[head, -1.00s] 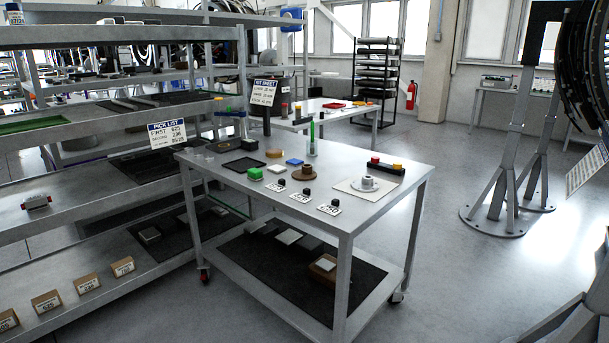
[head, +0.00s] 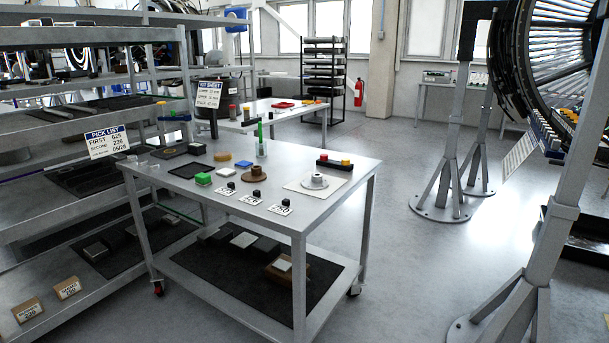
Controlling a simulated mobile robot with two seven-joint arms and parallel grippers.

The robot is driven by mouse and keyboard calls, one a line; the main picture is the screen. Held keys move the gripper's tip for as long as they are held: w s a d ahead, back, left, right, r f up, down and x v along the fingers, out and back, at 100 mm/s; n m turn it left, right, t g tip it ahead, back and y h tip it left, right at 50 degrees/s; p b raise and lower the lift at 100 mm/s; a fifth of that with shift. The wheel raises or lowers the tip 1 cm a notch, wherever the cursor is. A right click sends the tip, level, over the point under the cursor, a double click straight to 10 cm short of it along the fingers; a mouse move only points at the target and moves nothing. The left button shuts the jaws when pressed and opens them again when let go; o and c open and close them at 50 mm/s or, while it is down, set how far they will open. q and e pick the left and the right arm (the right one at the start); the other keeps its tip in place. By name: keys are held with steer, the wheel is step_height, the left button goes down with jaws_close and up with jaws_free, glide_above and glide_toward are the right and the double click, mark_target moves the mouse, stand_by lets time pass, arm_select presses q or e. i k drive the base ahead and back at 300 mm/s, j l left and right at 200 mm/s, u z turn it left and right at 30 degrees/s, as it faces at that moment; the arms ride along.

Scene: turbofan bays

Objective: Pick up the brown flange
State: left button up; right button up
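The brown flange (head: 254,174) sits on top of the grey metal cart table (head: 194,190), near the middle. It has a wide round base with a raised hub. A light grey flange (head: 315,182) lies to its right on a white sheet (head: 335,190). Neither of my grippers shows in the head view.
Shelving (head: 60,200) stands close on the left. An engine stand (head: 445,190) is at right, with open floor between.

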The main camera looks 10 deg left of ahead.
mark_target(256, 174)
steer(key=i+j+z, duration=0.1)
steer(key=j+z, duration=0.55)
steer(key=z, duration=0.25)
steer(key=j+z, duration=0.45)
steer(key=j, duration=0.95)
steer(key=k+j+z, duration=0.15)
steer(key=j, duration=0.3)
steer(key=k+j, duration=0.1)
steer(key=j, duration=0.35)
steer(key=k+j+z, duration=0.1)
steer(key=j, duration=0.35)
